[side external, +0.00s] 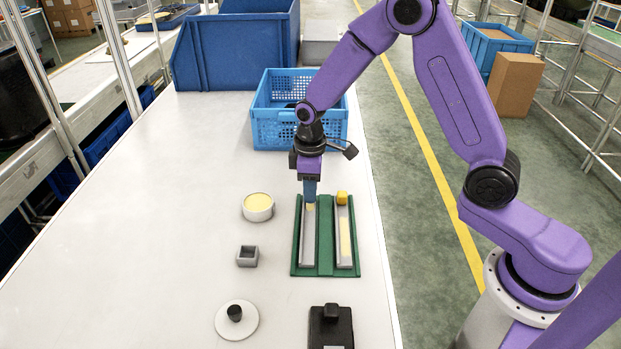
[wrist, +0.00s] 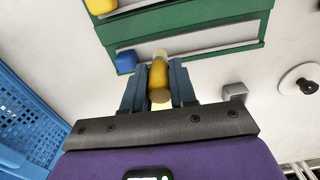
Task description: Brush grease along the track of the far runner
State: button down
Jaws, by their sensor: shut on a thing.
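My gripper (side external: 309,190) is shut on a brush (wrist: 159,80) with a yellow handle; the blue fingers are on both sides of it in the wrist view. A green base (side external: 326,250) carries two parallel grey runners. The brush's pale tip is at the back end of the left, far runner (side external: 308,245); I cannot tell if it touches the track. A blue block (wrist: 126,61) sits at that runner's end. The right runner (side external: 346,255) has a yellow block (side external: 342,197) at its back end and a yellowish strip along its track. A round pot (side external: 258,214) holds pale yellow grease.
A small grey square holder (side external: 247,257), a white disc with a black knob (side external: 237,328) and a black device (side external: 331,330) stand in front. A light-blue crate (side external: 274,130) is close behind my gripper, with dark-blue bins (side external: 225,55) further back. The table's left side is clear.

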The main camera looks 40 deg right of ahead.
notch_tip(320, 180, down, 2)
jog(key=shift+s+a+f, duration=0.1)
jog(key=shift+s+a, duration=0.15)
jog(key=shift+a, duration=0.05)
jog(key=shift+s+a, duration=4.35)
jog(key=shift+s, duration=0.05)
jog(key=shift+w+d, duration=4.5)
jog(key=shift+d, duration=0.05)
jog(key=shift+w+d, duration=0.15)
jog(key=shift+w, duration=0.05)
jog(key=shift+r, duration=4)
jog(key=shift+s, duration=0.1)
